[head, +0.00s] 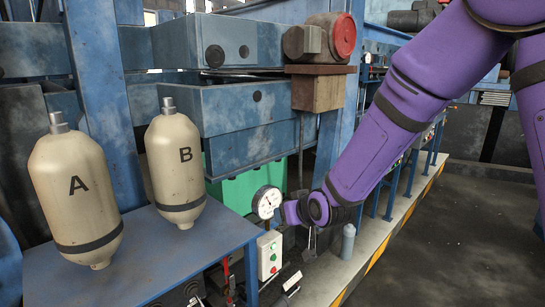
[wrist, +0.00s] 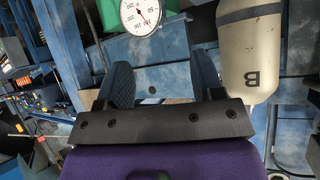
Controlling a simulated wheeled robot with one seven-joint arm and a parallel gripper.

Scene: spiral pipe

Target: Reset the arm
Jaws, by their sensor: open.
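My gripper shows in the wrist view (wrist: 165,85), with its two dark fingers apart and nothing between them. In the head view my purple arm reaches down from the upper right, and its wrist end is beside a round white gauge (head: 267,202); the fingertips cannot be made out there. The gauge also shows beyond the fingers in the wrist view (wrist: 142,15). A beige tank marked A (head: 75,195) and a beige tank marked B (head: 176,165) stand upright on a blue table (head: 150,255). Tank B also shows at the right of the wrist view (wrist: 250,50).
A control box with coloured buttons (head: 270,255) is below the gauge. A grey bottle (head: 348,243) stands on the ledge right of my wrist. Blue machinery with a red-faced motor (head: 342,36) rises behind. Open dark floor (head: 440,240) lies at the right.

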